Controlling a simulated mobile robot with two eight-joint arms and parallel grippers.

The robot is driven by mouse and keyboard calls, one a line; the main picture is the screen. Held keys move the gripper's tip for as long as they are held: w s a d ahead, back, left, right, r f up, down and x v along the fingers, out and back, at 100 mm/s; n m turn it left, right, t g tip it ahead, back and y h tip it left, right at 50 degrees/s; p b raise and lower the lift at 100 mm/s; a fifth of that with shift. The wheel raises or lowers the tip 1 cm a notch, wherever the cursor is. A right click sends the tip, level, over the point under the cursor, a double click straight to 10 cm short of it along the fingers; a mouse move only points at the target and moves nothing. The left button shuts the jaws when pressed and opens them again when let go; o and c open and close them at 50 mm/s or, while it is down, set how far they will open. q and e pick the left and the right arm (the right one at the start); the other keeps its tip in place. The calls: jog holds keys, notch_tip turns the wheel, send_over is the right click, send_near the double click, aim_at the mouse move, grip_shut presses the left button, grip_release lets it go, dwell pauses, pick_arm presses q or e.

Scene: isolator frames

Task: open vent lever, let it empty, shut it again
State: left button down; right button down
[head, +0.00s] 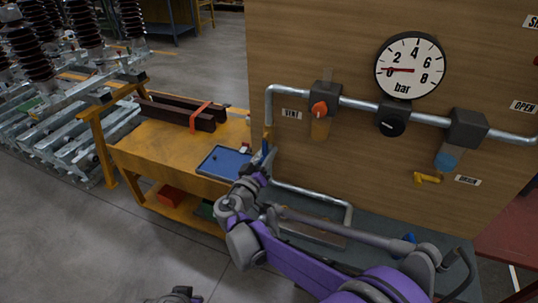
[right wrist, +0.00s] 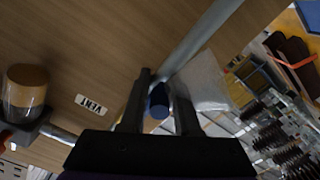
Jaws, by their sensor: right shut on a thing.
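The vent lever is at the left end of the pipe on the wooden panel, beside the VENT label (head: 291,115). My right gripper (head: 264,157) is at it, mostly hidden by my own wrist in the head view. In the right wrist view, the fingers of my right gripper (right wrist: 160,100) stand on both sides of the lever's dark blue end (right wrist: 158,101) and are shut on it. The lever's turn angle is hard to tell. The round bar gauge (head: 410,66) has its red needle at 0.
An orange knob (head: 320,108) with an amber bowl, a black knob (head: 392,128) and a yellow drain lever (head: 427,178) sit along the panel. A yellow cart (head: 150,160) with a blue tray (head: 224,162) stands to the left. Grey floor is free in front.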

jog(key=shift+w+a+r, duration=0.1)
jog(key=shift+a+r, duration=0.1)
jog(key=c, duration=1)
grip_release()
jog(key=shift+o, duration=1.2)
jog(key=shift+a, duration=0.1)
jog(key=shift+f, duration=0.1)
jog(key=shift+s, duration=0.3)
jog(key=b+v, duration=0.1)
jog(key=v, duration=0.9)
jog(key=shift+s, duration=0.1)
